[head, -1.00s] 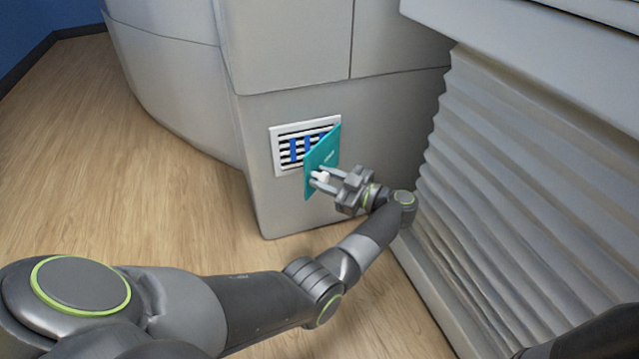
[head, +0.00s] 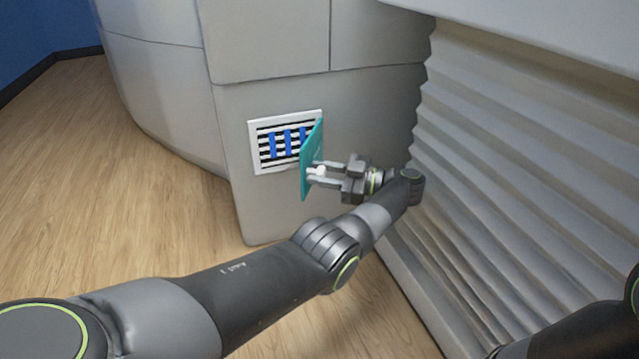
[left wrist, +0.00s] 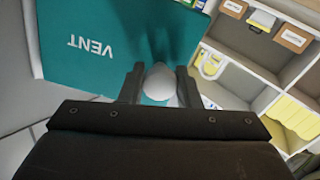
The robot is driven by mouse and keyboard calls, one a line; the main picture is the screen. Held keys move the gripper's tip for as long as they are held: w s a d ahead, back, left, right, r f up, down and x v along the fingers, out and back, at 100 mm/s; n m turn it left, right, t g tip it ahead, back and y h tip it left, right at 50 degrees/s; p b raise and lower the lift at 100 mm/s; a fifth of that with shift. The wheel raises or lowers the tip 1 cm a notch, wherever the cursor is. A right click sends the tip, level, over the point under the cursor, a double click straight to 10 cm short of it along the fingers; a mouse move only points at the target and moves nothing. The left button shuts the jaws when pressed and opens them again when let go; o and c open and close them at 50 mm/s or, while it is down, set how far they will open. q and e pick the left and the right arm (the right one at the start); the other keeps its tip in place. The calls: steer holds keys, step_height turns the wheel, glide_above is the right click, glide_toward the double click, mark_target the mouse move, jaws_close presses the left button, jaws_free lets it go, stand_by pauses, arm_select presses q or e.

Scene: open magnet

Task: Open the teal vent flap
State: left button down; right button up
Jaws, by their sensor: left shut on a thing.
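The teal vent flap (head: 311,160) stands swung out from the white vent frame (head: 254,148), hinged at its right side and seen nearly edge-on in the head view. Behind it show dark slats with several blue strips (head: 288,143). In the left wrist view the flap (left wrist: 90,60) fills the upper left and bears the word VENT upside down. My left gripper (head: 316,173) is shut on the flap's white knob (left wrist: 159,82), with one finger on each side of it. My right gripper is not in view.
The vent sits low on a grey machine housing (head: 285,220). A pleated grey bellows wall (head: 500,170) stands close to the right of my left arm. Shelves with yellow items (left wrist: 290,115) show in the left wrist view. Wooden floor (head: 130,200) is clear at left.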

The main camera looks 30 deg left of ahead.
arm_select(q)
steer(key=shift+w, duration=0.1)
stand_by(0.3)
steer(key=c, duration=1.1)
jaws_free()
steer(key=shift+o, duration=0.2)
